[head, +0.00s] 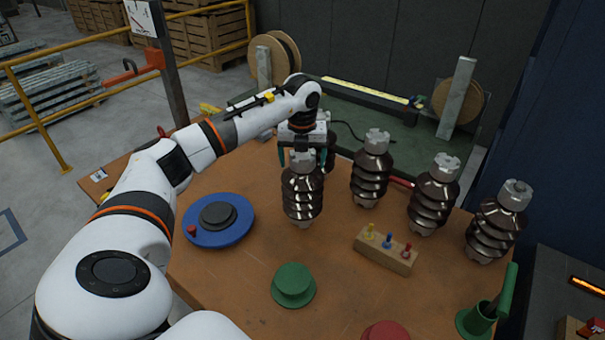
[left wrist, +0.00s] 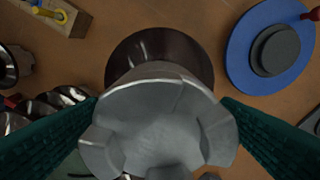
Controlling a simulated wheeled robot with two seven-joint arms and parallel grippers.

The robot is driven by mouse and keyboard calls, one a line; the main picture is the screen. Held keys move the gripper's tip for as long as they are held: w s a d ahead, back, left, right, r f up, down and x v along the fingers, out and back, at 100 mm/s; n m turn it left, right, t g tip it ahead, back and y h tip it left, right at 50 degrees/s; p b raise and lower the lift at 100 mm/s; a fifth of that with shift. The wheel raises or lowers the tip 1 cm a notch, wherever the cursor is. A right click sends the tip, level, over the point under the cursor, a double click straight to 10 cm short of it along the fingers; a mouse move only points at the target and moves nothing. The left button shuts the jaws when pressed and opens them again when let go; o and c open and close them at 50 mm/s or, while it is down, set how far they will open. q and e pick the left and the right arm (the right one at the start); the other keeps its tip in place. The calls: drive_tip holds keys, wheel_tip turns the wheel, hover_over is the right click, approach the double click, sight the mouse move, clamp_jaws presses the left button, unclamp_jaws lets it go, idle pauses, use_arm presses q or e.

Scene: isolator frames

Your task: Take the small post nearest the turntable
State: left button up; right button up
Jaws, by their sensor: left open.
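Several brown ribbed posts with grey metal caps stand upright on the orange-brown table. The post nearest the turntable (head: 302,200) stands right of the blue turntable (head: 238,232), which has a dark grey disc and a red knob. My left gripper (head: 306,160) is open above this post, its teal fingers on either side of the cap. In the left wrist view the cap (left wrist: 160,120) sits between the open fingers (left wrist: 160,108), with gaps visible. Whether either finger touches it I cannot tell. Another post is partly hidden behind the gripper. My right gripper is not in view.
Three more posts (head: 370,175) (head: 434,195) (head: 497,225) stand to the right. A wooden block (head: 385,256) with coloured pegs, a green round piece (head: 293,287) and a red disc (head: 386,332) are nearer. A green-handled tool (head: 490,310) stands at the right edge.

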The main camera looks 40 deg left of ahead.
use_arm(q)
drive_tip(key=shift+f, duration=0.5)
drive_tip(key=shift+w, duration=0.1)
drive_tip(key=shift+c, duration=0.3)
clamp_jaws()
drive_tip(key=shift+r, duration=0.35)
drive_tip(key=shift+w+a+f, duration=0.1)
drive_tip(key=shift+w+a, duration=0.05)
